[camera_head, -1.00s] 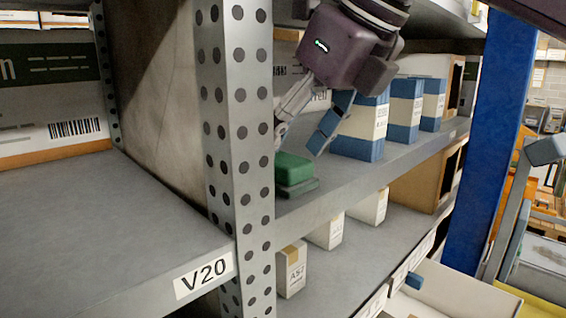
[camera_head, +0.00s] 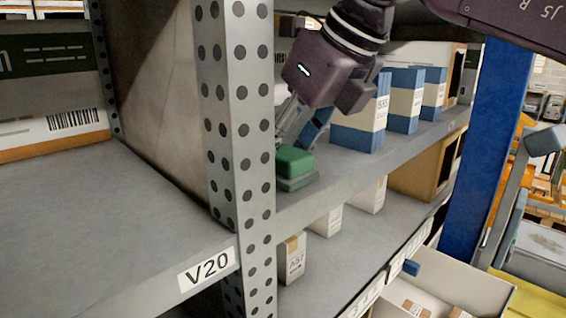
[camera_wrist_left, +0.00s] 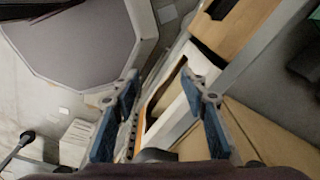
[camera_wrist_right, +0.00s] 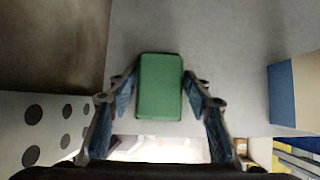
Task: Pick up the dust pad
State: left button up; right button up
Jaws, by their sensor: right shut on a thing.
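The dust pad is a green block (camera_head: 294,162) on a thin grey-green base, on the grey shelf behind the perforated upright. In the right wrist view the green pad (camera_wrist_right: 160,86) lies between my two right fingertips. My right gripper (camera_head: 300,140) comes down from above and is shut on the pad. The pad appears to be at shelf level; I cannot tell whether any gap lies under it. In the left wrist view my left gripper (camera_wrist_left: 165,92) is open and empty, away from the pad. It does not show in the head view.
A perforated grey upright (camera_head: 237,150) stands just left of the pad. Blue-and-white boxes (camera_head: 360,125) stand to its right on the same shelf. Small white boxes (camera_head: 292,258) stand on the shelf below. A blue post (camera_head: 485,150) is at the right. The V20 shelf (camera_head: 90,225) is bare in front.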

aim_at(286, 151)
jog(key=shift+r, duration=0.1)
jog(key=shift+r, duration=0.15)
notch_tip(286, 151, up, 2)
jog(key=shift+r+b, duration=0.15)
jog(key=shift+b, duration=0.55)
jog(key=shift+s+d+r+b, duration=0.2)
jog(key=shift+r+b, duration=0.05)
jog(key=shift+b, duration=0.15)
jog(key=s+d+b, duration=0.6)
jog(key=s+d, duration=0.6)
jog(key=shift+s+d+b, duration=0.2)
jog(key=shift+d+b, duration=0.05)
jog(key=shift+b, duration=0.15)
jog(key=shift+r, duration=0.1)
